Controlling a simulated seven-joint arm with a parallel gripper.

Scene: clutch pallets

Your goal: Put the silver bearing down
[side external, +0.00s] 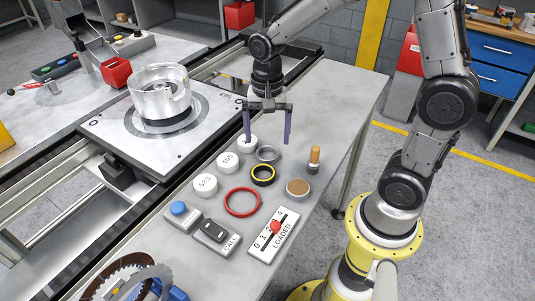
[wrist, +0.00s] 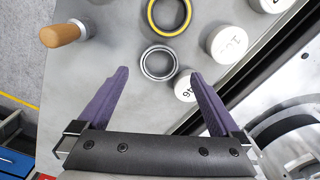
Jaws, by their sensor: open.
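The silver bearing (side external: 268,153) is a small grey ring lying flat on the grey table, behind the yellow-and-black ring. It also shows in the wrist view (wrist: 147,73), just beyond the gap between my fingertips. My gripper (side external: 267,142) points down with its two purple fingers spread wide, and nothing is held between them. In the wrist view the open fingers (wrist: 159,73) flank the near side of the bearing without visibly touching it. I cannot tell the exact height of the fingertips above the table.
White numbered cylinders (side external: 206,185) stand left of the bearing, one close behind my left finger. The yellow-and-black ring (side external: 262,182), red ring (side external: 228,208), brown-topped disc (side external: 298,194) and wooden-handled tool (side external: 315,155) lie nearby. A metal housing (side external: 144,97) sits on a pallet (side external: 97,126) at left.

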